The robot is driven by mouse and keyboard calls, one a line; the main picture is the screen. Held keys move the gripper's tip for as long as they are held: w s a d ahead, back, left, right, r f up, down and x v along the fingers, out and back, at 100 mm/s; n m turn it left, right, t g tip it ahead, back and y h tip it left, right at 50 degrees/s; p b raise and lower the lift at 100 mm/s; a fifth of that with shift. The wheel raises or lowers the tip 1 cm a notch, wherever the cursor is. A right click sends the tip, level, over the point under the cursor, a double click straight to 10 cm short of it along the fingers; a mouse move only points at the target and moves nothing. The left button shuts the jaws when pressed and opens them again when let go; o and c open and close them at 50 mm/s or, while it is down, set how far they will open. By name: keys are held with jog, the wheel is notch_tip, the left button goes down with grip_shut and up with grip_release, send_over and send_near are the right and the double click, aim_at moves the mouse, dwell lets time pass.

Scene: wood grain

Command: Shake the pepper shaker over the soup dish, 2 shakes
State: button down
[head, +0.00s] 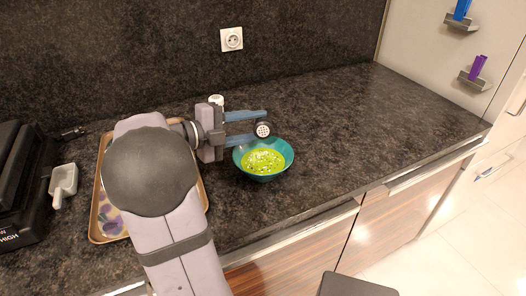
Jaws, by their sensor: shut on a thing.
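The soup dish (286,166) is a teal bowl on the dark counter, holding bright green soup with dark specks. My gripper (263,125) comes in from the left with its two blue fingers pointing right. It is shut on the pepper shaker (262,130), near the fingertips. The shaker is tilted, with its pale, perforated round top facing the camera. It appears over or just behind the back rim of the dish. Its body is mostly hidden behind its top and the fingers.
A tan-rimmed tray (97,222) lies at left, partly hidden by my arm. A white scoop (63,185) and a black appliance (22,190) are farther left. A small white-topped object (216,99) stands behind my gripper. The counter right of the dish is clear.

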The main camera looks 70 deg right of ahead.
jog(key=shift+f, duration=0.1)
jog(key=shift+p, duration=0.3)
jog(key=p, duration=0.2)
jog(key=r+n+y+p, duration=0.1)
jog(key=p, duration=0.2)
jog(key=shift+a+r, duration=0.1)
jog(key=shift+r, duration=0.15)
jog(key=p, duration=0.2)
jog(key=n+y+p, duration=0.1)
jog(key=p, duration=0.2)
jog(key=shift+s+a+r+t, duration=0.1)
jog(key=shift+r+t, duration=0.15)
jog(key=shift+t, duration=0.05)
jog(key=shift+f+n+p, duration=0.1)
jog(key=shift+n+p, duration=0.3)
jog(key=shift+p, duration=0.15)
jog(key=shift+a+f+y, duration=0.1)
jog(key=shift+f+y, duration=0.1)
jog(key=shift+y, duration=0.1)
jog(key=shift+r, duration=0.1)
